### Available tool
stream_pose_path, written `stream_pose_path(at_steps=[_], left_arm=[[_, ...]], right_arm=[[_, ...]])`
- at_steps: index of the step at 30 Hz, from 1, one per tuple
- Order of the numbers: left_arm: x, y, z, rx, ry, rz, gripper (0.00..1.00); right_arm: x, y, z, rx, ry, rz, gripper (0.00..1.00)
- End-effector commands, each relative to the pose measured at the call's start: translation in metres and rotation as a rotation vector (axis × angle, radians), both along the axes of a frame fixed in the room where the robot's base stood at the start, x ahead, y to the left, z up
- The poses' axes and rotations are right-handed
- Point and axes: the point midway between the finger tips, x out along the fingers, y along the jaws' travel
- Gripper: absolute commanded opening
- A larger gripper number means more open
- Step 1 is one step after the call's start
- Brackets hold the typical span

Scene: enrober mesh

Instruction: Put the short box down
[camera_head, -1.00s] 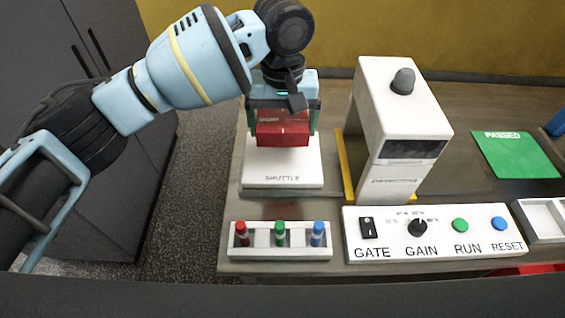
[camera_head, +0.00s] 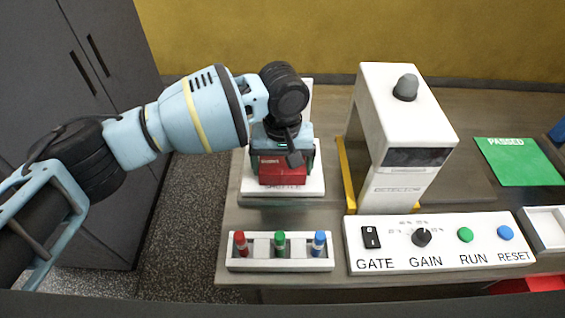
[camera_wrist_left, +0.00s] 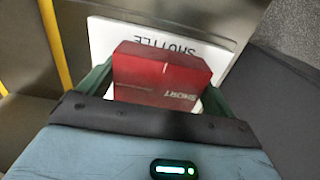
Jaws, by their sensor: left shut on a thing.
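The short box is red (camera_head: 284,171) and is low over the white shuttle plate (camera_head: 252,184) in the head view. My left gripper (camera_head: 283,160) is shut on the box from above. In the left wrist view the red box (camera_wrist_left: 160,76) sits between the green fingers, with the word SHORT on its side. The shuttle plate (camera_wrist_left: 112,36) shows behind and around it. I cannot tell whether the box's underside touches the plate. My right gripper is not in view.
A white detector arch (camera_head: 405,130) stands right of the shuttle, with a yellow rail (camera_head: 346,175) beside it. A control panel (camera_head: 430,243) and a rack (camera_head: 280,252) of coloured sticks are in front. A green PASSED mat (camera_head: 518,162) lies at right.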

Motion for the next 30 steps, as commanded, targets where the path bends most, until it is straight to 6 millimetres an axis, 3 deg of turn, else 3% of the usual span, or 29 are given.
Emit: stream_pose_path(at_steps=[10,11,12,22,30], left_arm=[[0.0,0.0,-0.001,-0.001,-0.002,0.0,0.64],[0.0,0.0,-0.001,-0.001,-0.002,0.0,0.95],[0.0,0.0,-0.001,-0.001,-0.002,0.0,1.0],[0.0,0.0,0.001,-0.001,-0.002,-0.001,1.0],[0.0,-0.001,0.048,-0.002,-0.006,-0.001,1.0]], right_arm=[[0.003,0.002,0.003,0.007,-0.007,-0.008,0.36],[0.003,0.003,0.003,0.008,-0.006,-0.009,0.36],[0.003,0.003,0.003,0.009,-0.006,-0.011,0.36],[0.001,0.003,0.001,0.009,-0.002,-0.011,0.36],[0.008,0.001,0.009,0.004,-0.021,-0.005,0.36]])
